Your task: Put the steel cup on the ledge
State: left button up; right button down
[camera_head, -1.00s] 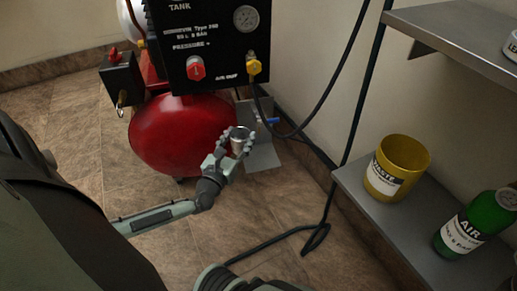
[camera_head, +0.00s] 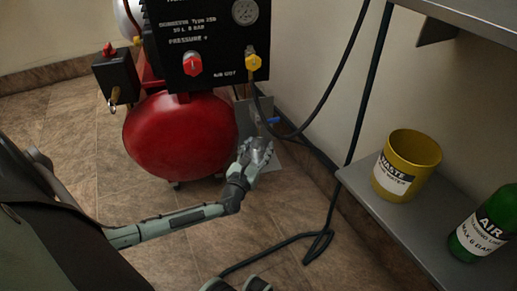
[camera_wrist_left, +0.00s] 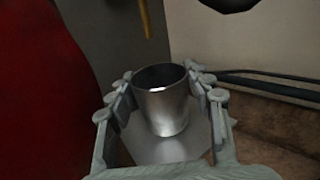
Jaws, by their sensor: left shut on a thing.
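The steel cup (camera_head: 262,143) is a small shiny cylinder, mostly hidden by my left gripper (camera_head: 257,150) in the head view. The left wrist view shows the cup (camera_wrist_left: 163,108) upright, its open top up, between the two fingers of my left gripper (camera_wrist_left: 160,76), which is shut on it. A grey metal ledge (camera_head: 280,161) lies low beside the red tank, under the blue-handled valve, partly hidden by the gripper. Grey metal also shows below the cup in the wrist view; I cannot tell whether the cup touches it.
The red tank (camera_head: 180,137) and black panel (camera_head: 205,45) stand left of and above the gripper. A blue valve handle (camera_head: 273,120) is close above it. A black hose hangs at the right. A shelf (camera_head: 385,215) holds a yellow bin (camera_head: 408,165) and green bottle (camera_head: 485,228).

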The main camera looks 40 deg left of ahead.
pick_arm(q)
jog(key=o, duration=1.2)
jog(key=shift+f, duration=0.1)
jog(key=shift+c, duration=0.2)
jog(key=p+v, duration=0.2)
jog(key=v, duration=1)
